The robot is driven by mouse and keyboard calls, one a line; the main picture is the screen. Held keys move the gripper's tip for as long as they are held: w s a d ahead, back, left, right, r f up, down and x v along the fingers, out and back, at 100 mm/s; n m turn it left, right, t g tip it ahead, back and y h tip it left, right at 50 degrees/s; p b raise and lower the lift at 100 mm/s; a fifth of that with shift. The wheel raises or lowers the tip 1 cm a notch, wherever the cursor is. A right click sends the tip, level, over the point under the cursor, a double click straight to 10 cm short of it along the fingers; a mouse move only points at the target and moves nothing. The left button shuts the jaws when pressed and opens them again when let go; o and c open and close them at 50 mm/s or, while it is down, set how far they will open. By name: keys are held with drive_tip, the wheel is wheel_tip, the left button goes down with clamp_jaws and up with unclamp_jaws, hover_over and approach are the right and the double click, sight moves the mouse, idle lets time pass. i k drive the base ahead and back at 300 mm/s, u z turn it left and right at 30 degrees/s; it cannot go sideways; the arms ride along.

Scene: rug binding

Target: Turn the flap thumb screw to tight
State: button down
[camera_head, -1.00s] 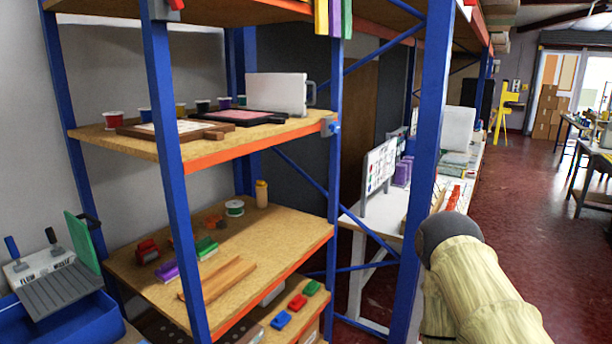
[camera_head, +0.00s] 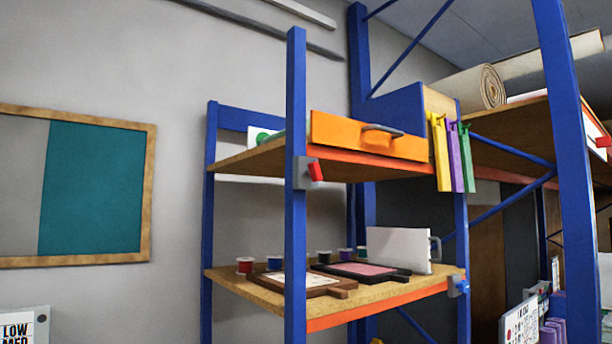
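No part is labelled as the flap thumb screw. A red knob (camera_head: 315,171) on a grey bracket sits on the front blue post, beside the upper shelf. A blue knob (camera_head: 461,285) sits at the right front corner of the shelf below. An orange panel (camera_head: 350,136) with a grey handle stands upright along the upper shelf's front edge; I cannot tell whether it is the flap. Whether any knob is tight cannot be told. My gripper is not in view.
Yellow, purple and green strips (camera_head: 454,152) hang right of the orange panel. The lower shelf (camera_head: 375,301) holds small pots, framed boards and a white panel (camera_head: 398,250). Another blue post (camera_head: 565,150) stands at right. A teal and grey board (camera_head: 95,190) hangs on the left wall.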

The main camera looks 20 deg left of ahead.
sight(315, 171)
drive_tip(key=u, duration=0.8)
drive_tip(key=k, duration=0.8)
drive_tip(key=z, duration=0.65)
drive_tip(key=i, duration=0.5)
drive_tip(key=u, duration=0.05)
